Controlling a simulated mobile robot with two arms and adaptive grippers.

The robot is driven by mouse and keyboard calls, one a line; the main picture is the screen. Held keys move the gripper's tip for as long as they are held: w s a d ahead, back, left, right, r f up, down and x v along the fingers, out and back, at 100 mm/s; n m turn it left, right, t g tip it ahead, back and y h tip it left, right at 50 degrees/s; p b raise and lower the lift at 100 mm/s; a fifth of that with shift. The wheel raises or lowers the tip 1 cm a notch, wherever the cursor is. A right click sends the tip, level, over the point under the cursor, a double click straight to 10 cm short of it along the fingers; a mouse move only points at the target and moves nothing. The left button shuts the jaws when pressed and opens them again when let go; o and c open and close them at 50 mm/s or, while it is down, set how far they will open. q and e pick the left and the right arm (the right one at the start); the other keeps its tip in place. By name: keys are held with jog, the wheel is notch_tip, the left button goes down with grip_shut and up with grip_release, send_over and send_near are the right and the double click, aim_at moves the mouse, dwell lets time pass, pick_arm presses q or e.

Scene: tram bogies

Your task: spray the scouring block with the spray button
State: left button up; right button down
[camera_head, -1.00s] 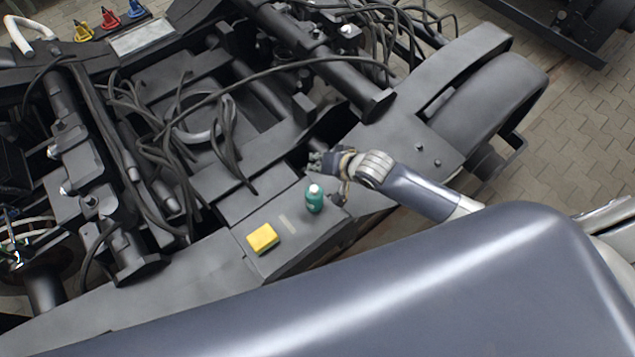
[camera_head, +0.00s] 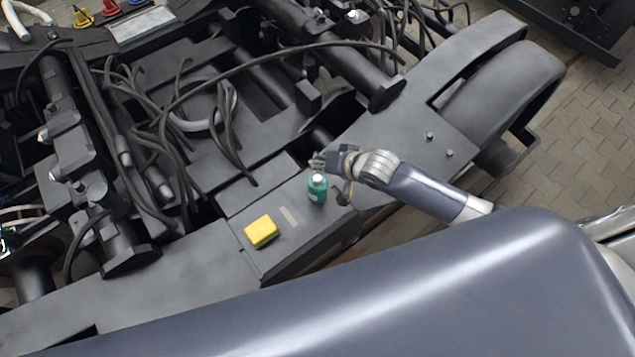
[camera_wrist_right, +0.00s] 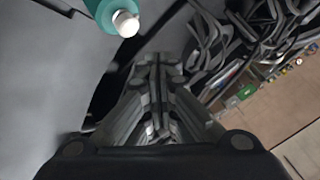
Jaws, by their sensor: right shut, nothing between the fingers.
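A yellow scouring block (camera_head: 261,232) lies on the flat top of the dark bogie frame. A teal spray bottle (camera_head: 317,190) with a white spray button (camera_head: 318,177) on top stands upright on the same surface, right of the block. My right gripper (camera_head: 326,160) is just behind and right of the bottle, with its fingers shut and empty. In the right wrist view the shut fingers (camera_wrist_right: 155,75) are at the centre, and the bottle's white button (camera_wrist_right: 126,24) is at the top, left of the fingertips and apart from them. My left gripper is not in view.
Black cables (camera_head: 210,120) loop over the bogie behind the bottle. The frame top (camera_head: 160,295) left of the block is mostly bare. A paved floor (camera_head: 570,160) shows at the right.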

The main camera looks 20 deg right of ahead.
aim_at(321, 177)
notch_tip(321, 177, down, 3)
jog(key=shift+r+b, duration=0.1)
jog(key=shift+b, duration=0.3)
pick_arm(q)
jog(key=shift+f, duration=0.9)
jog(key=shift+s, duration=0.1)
pick_arm(e)
jog(key=shift+f, duration=0.2)
jog(key=shift+f, duration=0.3)
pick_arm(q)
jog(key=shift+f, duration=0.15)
pick_arm(e)
jog(key=shift+f, duration=0.55)
dwell(0.6)
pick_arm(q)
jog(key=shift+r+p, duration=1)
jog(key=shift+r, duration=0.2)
pick_arm(e)
jog(key=shift+r, duration=0.95)
jog(key=shift+r, duration=0.1)
